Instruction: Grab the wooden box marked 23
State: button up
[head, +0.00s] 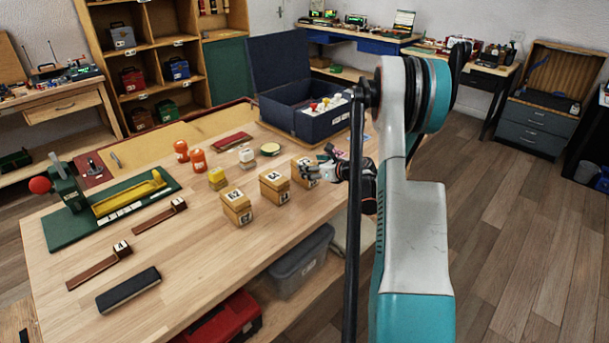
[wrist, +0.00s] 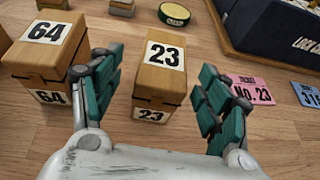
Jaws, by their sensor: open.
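The wooden box marked 23 (wrist: 161,80) stands upright on the table, with number labels on its top and front. My gripper (wrist: 158,85) is open, with one green-padded finger on each side of this box. Gaps show between the fingers and the box in the wrist view. In the head view the box (head: 303,172) is the rightmost of the row of wooden boxes, and my gripper (head: 330,168) is at its right side, partly covering it.
The wooden box marked 64 (wrist: 45,55) stands just left of my left finger; it also shows in the head view (head: 274,188). Another wooden box (head: 237,207) is further left. A pink ticket reading No. 23 (wrist: 252,90) lies right of my gripper. A dark blue case (head: 322,112) stands behind.

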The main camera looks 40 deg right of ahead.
jog(key=shift+d+b+x, duration=0.2)
jog(key=shift+b+x, duration=0.95)
jog(key=shift+x, duration=1.55)
jog(key=c, duration=1.3)
